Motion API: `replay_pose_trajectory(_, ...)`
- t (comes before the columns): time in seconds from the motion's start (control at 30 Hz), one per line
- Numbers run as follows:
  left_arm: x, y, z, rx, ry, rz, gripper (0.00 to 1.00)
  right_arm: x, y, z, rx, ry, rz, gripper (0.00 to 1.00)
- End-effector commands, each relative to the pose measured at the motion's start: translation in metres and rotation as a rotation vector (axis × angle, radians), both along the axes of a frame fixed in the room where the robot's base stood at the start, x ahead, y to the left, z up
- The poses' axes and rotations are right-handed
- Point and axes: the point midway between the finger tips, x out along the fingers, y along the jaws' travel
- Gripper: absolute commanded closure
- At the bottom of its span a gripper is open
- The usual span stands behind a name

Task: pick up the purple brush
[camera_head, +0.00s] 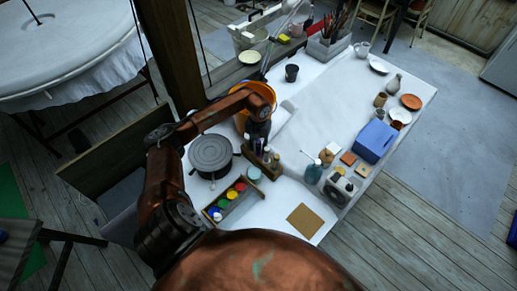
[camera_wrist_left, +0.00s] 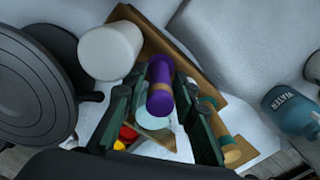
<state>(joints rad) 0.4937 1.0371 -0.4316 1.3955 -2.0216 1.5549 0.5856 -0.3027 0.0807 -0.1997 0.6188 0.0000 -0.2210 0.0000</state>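In the head view my left gripper (camera_head: 257,140) is over the holder (camera_head: 268,168) on the white table and partly hides the brushes. My right gripper is not in view.
A dark grey round pot (camera_head: 211,153) is left of the holder. A paint tray (camera_head: 240,205) lies in front. A teal water bottle (camera_head: 313,173) stands to the right, and an orange bucket (camera_head: 268,92) is behind. The table's middle (camera_head: 325,105) is mostly clear.

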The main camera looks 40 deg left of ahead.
Motion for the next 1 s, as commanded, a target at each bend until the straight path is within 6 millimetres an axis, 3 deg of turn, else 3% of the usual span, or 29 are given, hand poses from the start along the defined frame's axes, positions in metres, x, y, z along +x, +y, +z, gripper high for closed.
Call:
replay_pose_trajectory(0.27,0.000,0.000,-0.006,0.000,-0.001,0.000,0.75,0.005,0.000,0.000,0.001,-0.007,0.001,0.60)
replay_pose_trajectory(0.63,0.000,0.000,-0.006,0.000,-0.001,0.000,1.00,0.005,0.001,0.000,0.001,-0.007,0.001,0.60)
replay_pose_trajectory(0.87,0.001,0.000,-0.004,0.001,-0.002,0.000,1.00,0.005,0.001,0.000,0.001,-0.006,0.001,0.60)
replay_pose_trajectory(1.0,0.002,0.001,0.010,0.002,-0.005,-0.001,1.00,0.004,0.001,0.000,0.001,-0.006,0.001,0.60)
